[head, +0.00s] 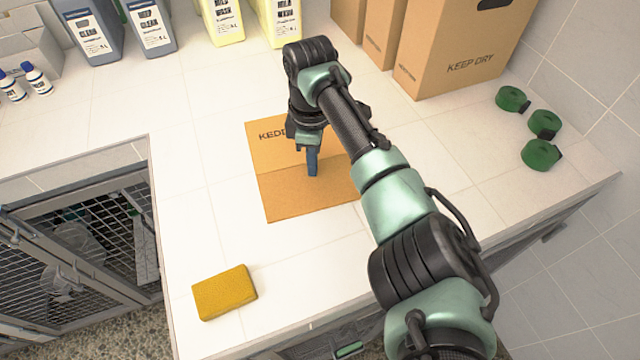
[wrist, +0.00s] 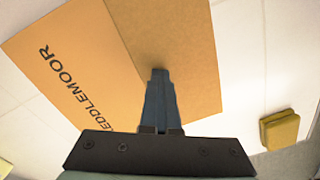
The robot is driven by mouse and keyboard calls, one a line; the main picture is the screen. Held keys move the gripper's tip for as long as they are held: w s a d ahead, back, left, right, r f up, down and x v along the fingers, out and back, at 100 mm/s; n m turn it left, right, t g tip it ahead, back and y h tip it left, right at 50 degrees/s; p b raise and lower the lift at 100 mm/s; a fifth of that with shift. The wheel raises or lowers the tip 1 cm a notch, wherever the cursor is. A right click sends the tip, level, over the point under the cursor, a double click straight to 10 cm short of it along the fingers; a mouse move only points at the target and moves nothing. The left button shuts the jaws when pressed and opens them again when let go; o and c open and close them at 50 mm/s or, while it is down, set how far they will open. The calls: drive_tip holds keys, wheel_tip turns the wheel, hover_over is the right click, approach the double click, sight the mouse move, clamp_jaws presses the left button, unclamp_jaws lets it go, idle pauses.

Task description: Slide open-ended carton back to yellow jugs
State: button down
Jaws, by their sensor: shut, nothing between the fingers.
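The open-ended carton (head: 290,195) lies on the white tiled counter, with dark lettering on its far part. In the wrist view the carton (wrist: 90,50) shows an orange lettered face beside a browner panel. My gripper (head: 312,172) is shut and empty, pointing down over the carton's middle; it also shows in the wrist view (wrist: 160,75). I cannot tell whether its tips touch the cardboard. The yellow jugs (head: 222,20) (head: 275,22) stand at the back of the counter, beyond the carton. My arm hides the carton's right side.
A yellow sponge (head: 225,292) lies near the front edge. Grey-blue jugs (head: 95,30) stand left of the yellow ones. Tall cartons (head: 450,50) stand at back right, with green rolls (head: 541,154) near the wall. Wire kennels (head: 80,245) are below left. Counter between carton and yellow jugs is clear.

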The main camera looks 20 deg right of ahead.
sight(304, 154)
drive_tip(key=shift+w+a+f+b, duration=0.1)
drive_tip(key=shift+w+a+b, duration=0.05)
drive_tip(key=shift+w+b, duration=1.1)
drive_tip(key=shift+w+b, duration=0.1)
drive_tip(key=shift+b, duration=0.25)
drive_tip(key=shift+w+f+b, duration=0.1)
drive_tip(key=shift+w+b, duration=0.45)
drive_tip(key=shift+b, duration=0.35)
drive_tip(key=shift+w+b, duration=0.55)
drive_tip(key=shift+b, duration=0.65)
drive_tip(key=shift+w+b, duration=0.2)
drive_tip(key=shift+b, duration=0.3)
drive_tip(key=shift+r, duration=0.2)
drive_tip(key=shift+w+a+r, duration=0.1)
drive_tip(key=shift+w+r, duration=0.05)
drive_tip(key=shift+w, duration=0.05)
